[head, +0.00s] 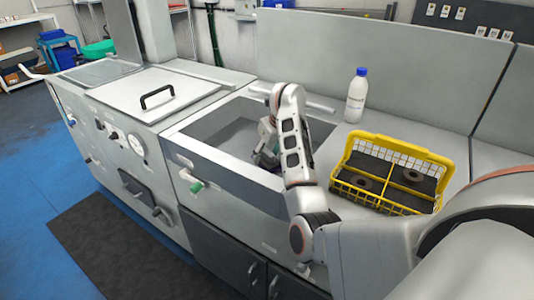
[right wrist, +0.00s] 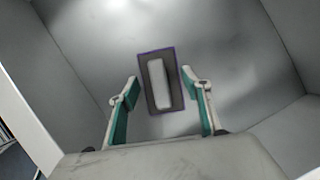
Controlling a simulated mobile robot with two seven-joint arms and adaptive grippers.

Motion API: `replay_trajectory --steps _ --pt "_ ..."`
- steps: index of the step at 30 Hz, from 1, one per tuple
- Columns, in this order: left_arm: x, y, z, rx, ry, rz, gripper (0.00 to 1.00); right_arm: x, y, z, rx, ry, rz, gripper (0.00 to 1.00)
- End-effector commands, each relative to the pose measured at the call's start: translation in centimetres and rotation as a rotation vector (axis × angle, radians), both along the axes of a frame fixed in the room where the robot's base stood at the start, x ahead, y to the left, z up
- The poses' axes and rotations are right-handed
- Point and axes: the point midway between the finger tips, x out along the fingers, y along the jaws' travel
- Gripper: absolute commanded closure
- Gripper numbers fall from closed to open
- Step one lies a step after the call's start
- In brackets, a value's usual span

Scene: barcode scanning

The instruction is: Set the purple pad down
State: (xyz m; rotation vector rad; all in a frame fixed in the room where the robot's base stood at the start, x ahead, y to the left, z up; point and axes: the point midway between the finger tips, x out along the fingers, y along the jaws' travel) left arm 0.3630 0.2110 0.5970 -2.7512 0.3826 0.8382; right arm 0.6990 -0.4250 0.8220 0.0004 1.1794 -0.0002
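The purple pad (right wrist: 177,104) is a dark rectangle with a thin purple edge. It lies on the grey basin floor in the right wrist view, with a pale block-like shape (right wrist: 158,84) on its middle. My right gripper (right wrist: 161,82) is open, its fingertips at either side of the pad with small gaps between. In the head view my right gripper (head: 265,150) reaches down into the basin (head: 222,131), partly hidden by my arm and the basin wall. The pad is hidden there. My left gripper is not in view.
A yellow wire basket (head: 410,150) holding dark round parts stands right of the basin. A white bottle with a blue cap (head: 356,98) stands behind it. A lidded unit with a black handle (head: 157,97) is to the left. The basin walls are close around my gripper.

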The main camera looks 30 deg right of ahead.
Motion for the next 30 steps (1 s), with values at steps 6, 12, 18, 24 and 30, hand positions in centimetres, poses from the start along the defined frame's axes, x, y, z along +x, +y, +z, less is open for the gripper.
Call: replay_trajectory --steps 6,12,18,24,30 --pt "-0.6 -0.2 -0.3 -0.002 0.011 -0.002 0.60 0.0 0.0 0.0 0.000 0.001 0.000 0.44" --pt "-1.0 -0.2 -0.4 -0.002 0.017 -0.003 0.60 0.0 0.0 0.4 -0.001 0.000 0.000 0.44" --pt "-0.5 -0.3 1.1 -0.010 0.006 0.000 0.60 -0.9 -0.1 3.4 -0.002 -0.005 -0.001 0.44" --pt "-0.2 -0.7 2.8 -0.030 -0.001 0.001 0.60 -2.6 -0.1 7.4 -0.003 -0.006 -0.001 0.44" --pt "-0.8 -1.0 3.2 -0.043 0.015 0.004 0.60 -3.9 -0.1 10.3 -0.002 -0.003 -0.001 0.44"
